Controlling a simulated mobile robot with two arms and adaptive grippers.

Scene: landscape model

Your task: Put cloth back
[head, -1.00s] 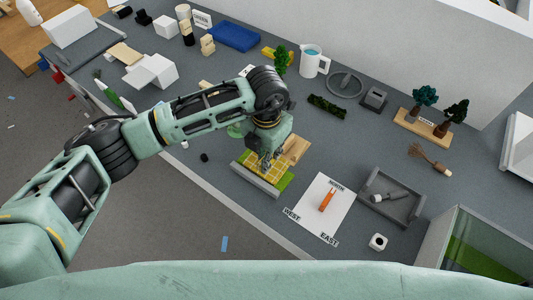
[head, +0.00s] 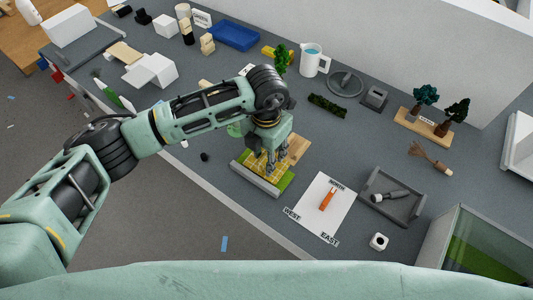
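A yellow checked cloth (head: 251,163) lies on a small model base with green and wooden parts (head: 284,181) near the front edge of the table. My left gripper (head: 270,169) points down right over the cloth, with its fingers spread apart. It hides part of the cloth, and I cannot tell whether the fingertips touch it. My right gripper is out of the picture.
A white compass sheet (head: 318,214) with an orange piece lies to the right, beside a grey tray (head: 370,207) holding a brush. A jug (head: 312,62), a blue tray (head: 234,38) and model trees on a wooden base (head: 405,128) stand farther back.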

